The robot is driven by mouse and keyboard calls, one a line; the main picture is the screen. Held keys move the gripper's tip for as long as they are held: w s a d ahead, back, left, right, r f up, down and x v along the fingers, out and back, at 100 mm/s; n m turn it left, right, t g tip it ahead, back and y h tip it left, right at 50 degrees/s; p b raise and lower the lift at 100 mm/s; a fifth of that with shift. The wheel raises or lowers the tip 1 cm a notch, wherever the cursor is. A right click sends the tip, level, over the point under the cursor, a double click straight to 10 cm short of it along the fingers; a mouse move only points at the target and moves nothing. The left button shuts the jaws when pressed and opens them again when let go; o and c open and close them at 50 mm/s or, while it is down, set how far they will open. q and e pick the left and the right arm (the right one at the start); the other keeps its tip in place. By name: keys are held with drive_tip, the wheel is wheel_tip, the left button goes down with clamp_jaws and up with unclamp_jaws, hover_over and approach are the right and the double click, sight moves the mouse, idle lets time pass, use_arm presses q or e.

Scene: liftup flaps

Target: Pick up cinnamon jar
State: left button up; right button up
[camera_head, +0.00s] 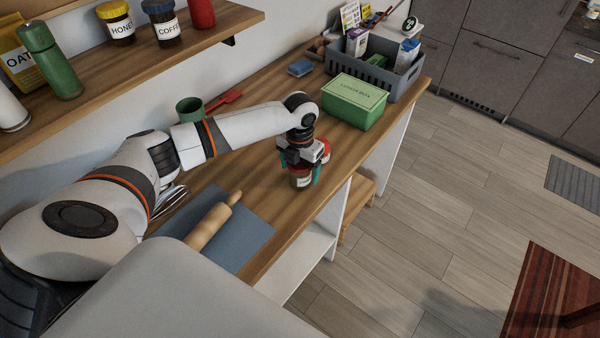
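A small jar (301,183) with a brown body and a pale label is on the wooden counter near its front edge, directly under my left gripper. The label is too small to read, so I cannot confirm it is the cinnamon jar. My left gripper (299,172) points down with its teal fingertips on either side of the jar. The gripper hides the jar's top, and I cannot tell whether the fingers touch it. A red round thing (325,150) shows just behind the gripper, partly hidden. My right gripper is not in view.
A green lunch box (354,103) and a grey crate (407,84) stand farther along the counter. A rolling pin (212,222) lies on a blue-grey mat (240,245) nearer me. A green mug (189,109) is by the wall. The shelf (160,62) above holds honey and coffee jars.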

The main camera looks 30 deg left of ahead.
use_arm(q)
drive_tip(key=shift+r, duration=0.1)
drive_tip(key=c, duration=0.9)
drive_tip(key=shift+c, duration=0.2)
drive_tip(key=shift+r, duration=0.1)
